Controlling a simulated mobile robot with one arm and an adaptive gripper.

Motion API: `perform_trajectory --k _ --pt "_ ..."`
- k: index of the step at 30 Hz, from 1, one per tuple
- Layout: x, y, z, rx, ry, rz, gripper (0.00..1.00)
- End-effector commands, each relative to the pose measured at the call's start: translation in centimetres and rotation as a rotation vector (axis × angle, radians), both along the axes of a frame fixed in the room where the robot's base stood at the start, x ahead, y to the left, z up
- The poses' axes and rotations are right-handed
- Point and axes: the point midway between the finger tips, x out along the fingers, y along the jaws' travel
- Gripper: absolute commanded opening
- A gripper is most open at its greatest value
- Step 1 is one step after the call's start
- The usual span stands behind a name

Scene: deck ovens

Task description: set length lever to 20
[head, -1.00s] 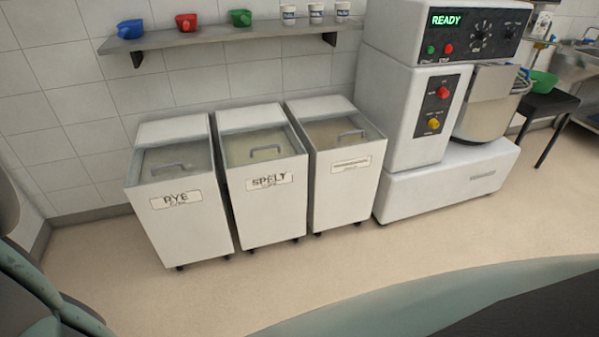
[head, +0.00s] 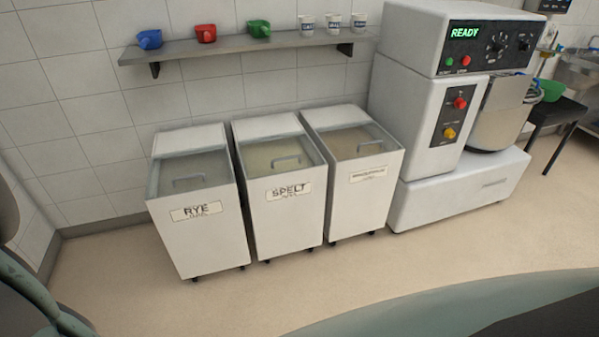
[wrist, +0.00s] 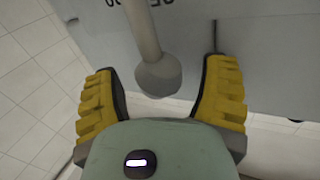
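My gripper (wrist: 160,98) shows in the wrist view with its two yellow ribbed fingers spread apart. A grey rod with a rounded, faceted knob (wrist: 159,76) hangs into the space between the fingers. It looks like a lever, but I cannot tell whether it is the length lever. The fingers show a gap on both sides of the knob. Behind it is a grey panel (wrist: 260,50) with dark printed characters at the top edge, partly cut off. No lever and no gripper shows in the head view.
In the head view, bins labelled RYE (head: 195,213) and SPELT (head: 288,190) and a third bin (head: 367,176) stand by the wall. A mixer (head: 440,150) reading READY is to their right. A shelf (head: 235,47) holds scoops and cups. The floor in front is clear.

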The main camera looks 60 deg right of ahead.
Motion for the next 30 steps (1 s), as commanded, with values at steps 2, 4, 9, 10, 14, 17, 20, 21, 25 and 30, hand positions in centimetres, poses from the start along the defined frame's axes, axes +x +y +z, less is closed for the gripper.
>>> perform_trajectory --k 2,4,9,10,14,17,20,21,25,30 --pt "-0.01 0.05 0.01 0.0 0.0 0.001 0.63" --pt "-0.01 0.05 0.01 0.0 0.0 0.001 0.56" --pt "-0.01 0.05 0.02 0.0 -0.001 0.001 0.38" --pt "-0.01 0.04 0.02 0.0 -0.001 0.001 0.35" --pt "-0.01 0.04 0.03 0.0 -0.001 0.001 0.22" --pt "0.0 0.03 0.03 0.0 -0.001 0.001 0.12" --pt "0.0 0.02 0.03 0.0 -0.001 0.001 0.01" --pt "0.0 0.02 0.03 0.0 -0.001 0.001 0.0" --pt "-0.04 0.05 -0.02 -0.003 -0.004 0.001 0.0" --pt "-0.52 0.41 -0.28 -0.024 -0.032 0.0 0.0"
